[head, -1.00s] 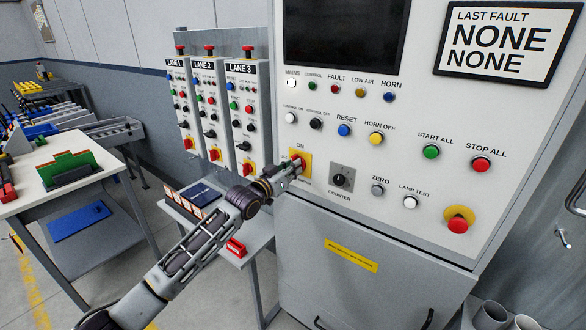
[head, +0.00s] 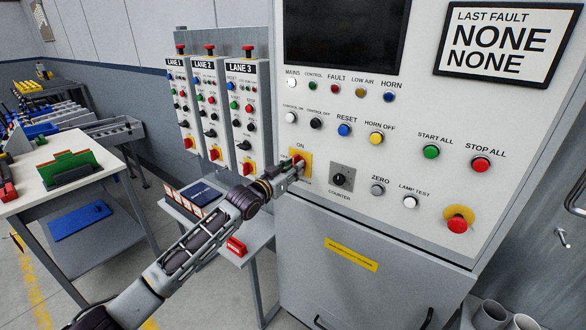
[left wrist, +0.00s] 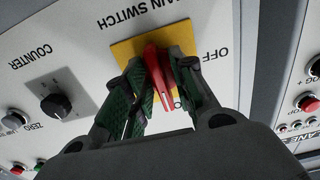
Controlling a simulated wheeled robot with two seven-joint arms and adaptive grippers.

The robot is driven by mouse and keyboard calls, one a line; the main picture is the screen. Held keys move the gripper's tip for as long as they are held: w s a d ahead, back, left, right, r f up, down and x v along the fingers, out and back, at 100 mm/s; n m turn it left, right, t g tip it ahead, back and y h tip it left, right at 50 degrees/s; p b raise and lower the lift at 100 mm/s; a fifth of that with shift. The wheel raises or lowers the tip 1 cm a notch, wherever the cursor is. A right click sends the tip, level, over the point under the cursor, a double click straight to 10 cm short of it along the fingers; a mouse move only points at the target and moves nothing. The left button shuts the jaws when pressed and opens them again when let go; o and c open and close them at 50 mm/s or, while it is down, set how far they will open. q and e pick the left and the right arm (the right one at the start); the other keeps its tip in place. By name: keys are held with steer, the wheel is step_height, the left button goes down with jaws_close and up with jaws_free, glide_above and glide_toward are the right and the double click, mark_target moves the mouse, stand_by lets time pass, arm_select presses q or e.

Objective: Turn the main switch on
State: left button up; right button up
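The main switch is a red handle (left wrist: 158,75) on a yellow plate (left wrist: 126,49), low at the left of the big grey panel; the plate also shows in the head view (head: 306,156). ON is printed above the plate in the head view. In the left wrist view, which is upside down, OFF stands to the right of the plate and the handle runs roughly up and down the picture. My left gripper (head: 298,170) has its green-padded fingers on both sides of the handle, closed on it. The fingers hide part of the handle. My right gripper is not in view.
A black counter knob (head: 341,180) sits just right of the switch. Buttons and lamps fill the panel above, and a red emergency button (head: 458,225) is at the lower right. Lane boxes (head: 213,110) stand left, above a small grey table (head: 247,243) beneath my left arm.

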arm_select(q)
steer(key=shift+s+a+r, duration=0.1)
stand_by(0.4)
steer(key=v, duration=1.1)
steer(key=shift+s+a, duration=0.2)
steer(key=shift+s, duration=0.1)
stand_by(0.6)
